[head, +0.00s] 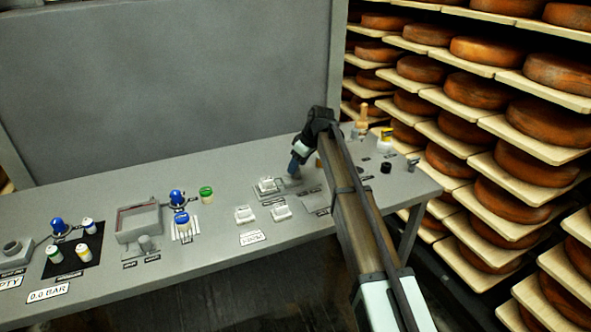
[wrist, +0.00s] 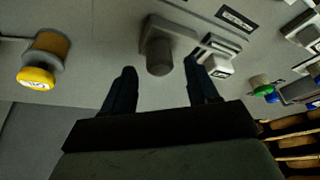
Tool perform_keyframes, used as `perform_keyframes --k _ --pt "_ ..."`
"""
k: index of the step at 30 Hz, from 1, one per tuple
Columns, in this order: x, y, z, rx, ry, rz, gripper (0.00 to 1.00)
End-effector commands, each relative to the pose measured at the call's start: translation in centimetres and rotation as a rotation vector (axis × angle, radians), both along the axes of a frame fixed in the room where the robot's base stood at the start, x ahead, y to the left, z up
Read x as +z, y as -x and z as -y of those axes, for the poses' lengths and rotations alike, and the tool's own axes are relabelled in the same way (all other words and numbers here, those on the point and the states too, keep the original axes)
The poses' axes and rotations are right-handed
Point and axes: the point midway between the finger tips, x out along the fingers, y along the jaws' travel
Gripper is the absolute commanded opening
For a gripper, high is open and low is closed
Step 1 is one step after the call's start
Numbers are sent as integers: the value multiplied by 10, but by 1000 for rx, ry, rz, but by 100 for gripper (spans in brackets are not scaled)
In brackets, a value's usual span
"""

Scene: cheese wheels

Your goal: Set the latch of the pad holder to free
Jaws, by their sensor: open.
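The likely pad holder (head: 268,187) is a small grey fixture with white blocks, near the middle of the bench; white blocks also show in the wrist view (wrist: 218,62). Beside them a dark grey knob (wrist: 158,57) stands on a grey base; it looks like the latch, but its setting cannot be read. My gripper (wrist: 160,70) is open, with one dark finger on each side of the knob in that picture. I cannot tell whether they touch it. In the head view my gripper (head: 294,168) points down at the fixture and partly hides it.
White blocks (head: 244,214) stand in front of the fixture. A grey open box (head: 138,222) and blue-topped items (head: 181,220) are further left. Shelves of cheese wheels (head: 480,53) rise at right.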

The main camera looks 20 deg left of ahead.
Motion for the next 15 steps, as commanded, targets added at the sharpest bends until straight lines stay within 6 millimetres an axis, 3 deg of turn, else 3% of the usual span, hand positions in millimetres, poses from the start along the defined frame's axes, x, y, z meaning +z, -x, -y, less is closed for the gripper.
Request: perform_keyframes --k 6,15 --pt "-22 -2 -9 0 1 0 59" --pt "-29 -2 -12 0 0 0 59"
